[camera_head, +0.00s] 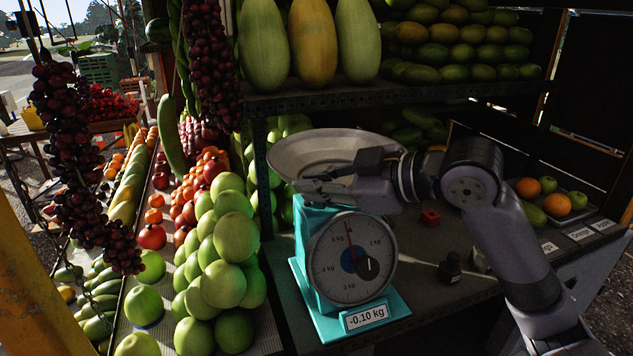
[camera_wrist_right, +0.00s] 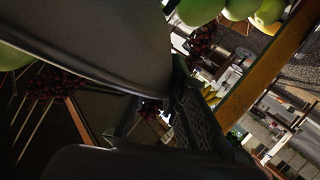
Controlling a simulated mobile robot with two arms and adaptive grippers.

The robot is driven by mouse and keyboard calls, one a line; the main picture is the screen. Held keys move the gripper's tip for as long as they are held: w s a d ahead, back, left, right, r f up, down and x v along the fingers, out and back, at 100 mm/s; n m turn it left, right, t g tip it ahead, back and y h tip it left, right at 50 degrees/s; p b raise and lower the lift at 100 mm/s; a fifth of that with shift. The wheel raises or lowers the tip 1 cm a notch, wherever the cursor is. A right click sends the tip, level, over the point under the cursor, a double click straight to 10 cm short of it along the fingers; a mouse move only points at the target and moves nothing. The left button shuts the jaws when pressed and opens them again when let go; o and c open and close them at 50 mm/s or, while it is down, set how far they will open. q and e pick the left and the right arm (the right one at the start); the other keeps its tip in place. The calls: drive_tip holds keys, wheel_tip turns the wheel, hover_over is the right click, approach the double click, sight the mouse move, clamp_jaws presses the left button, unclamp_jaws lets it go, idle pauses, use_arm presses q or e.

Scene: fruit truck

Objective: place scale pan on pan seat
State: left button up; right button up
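The scale pan (camera_head: 320,148) is a wide, shallow metal dish directly above the teal scale (camera_head: 318,300). My right gripper (camera_head: 326,186) comes in from the right and is shut on the pan's near rim. In the right wrist view the pan (camera_wrist_right: 110,35) fills the upper left, with its edge between the fingers (camera_wrist_right: 175,115). The pan seat on top of the scale is hidden behind the gripper and pan, so I cannot tell whether the pan touches it. The scale's display (camera_head: 366,317) reads -0.10 kg. My left gripper is not in view.
Green apples (camera_head: 222,270) are piled close left of the scale. A shelf (camera_head: 400,92) with melons and mangoes runs behind and above the pan. A small red object (camera_head: 430,217) and a dark bottle (camera_head: 450,268) stand on the counter under my right arm.

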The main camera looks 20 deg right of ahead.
drive_tip(key=shift+o, duration=1.2)
drive_tip(key=shift+r, duration=0.25)
drive_tip(key=shift+s+d, duration=0.25)
drive_tip(key=b+v, duration=0.4)
drive_tip(key=v, duration=0.7)
